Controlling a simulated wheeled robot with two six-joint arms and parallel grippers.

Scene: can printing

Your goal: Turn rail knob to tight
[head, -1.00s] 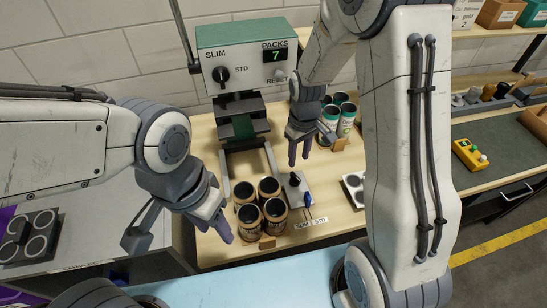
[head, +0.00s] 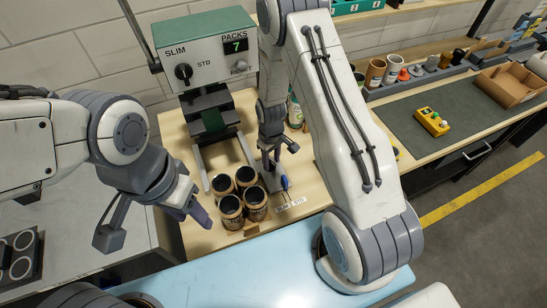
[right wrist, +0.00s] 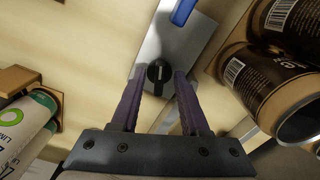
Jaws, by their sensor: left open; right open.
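The rail knob (right wrist: 158,75) is a black round knob with a white pointer mark, on a grey metal plate (right wrist: 187,45) in the right wrist view. The pointer lies roughly along the picture's vertical. A blue handle (right wrist: 183,11) sits on the same plate and also shows in the head view (head: 285,183). My right gripper (right wrist: 158,88) is open, with its purple fingers on either side of the knob; contact cannot be told. In the head view the right gripper (head: 273,165) hides the knob. My left gripper (head: 190,207) is open and empty, left of the dark cans.
Several dark cans (head: 230,210) stand close beside the plate. A green-topped machine (head: 207,55) with a SLIM/STD dial and a "7" display stands behind. A green-and-white can (right wrist: 22,128) lies on the other side of the right gripper. A blue surface (head: 270,255) runs along the front.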

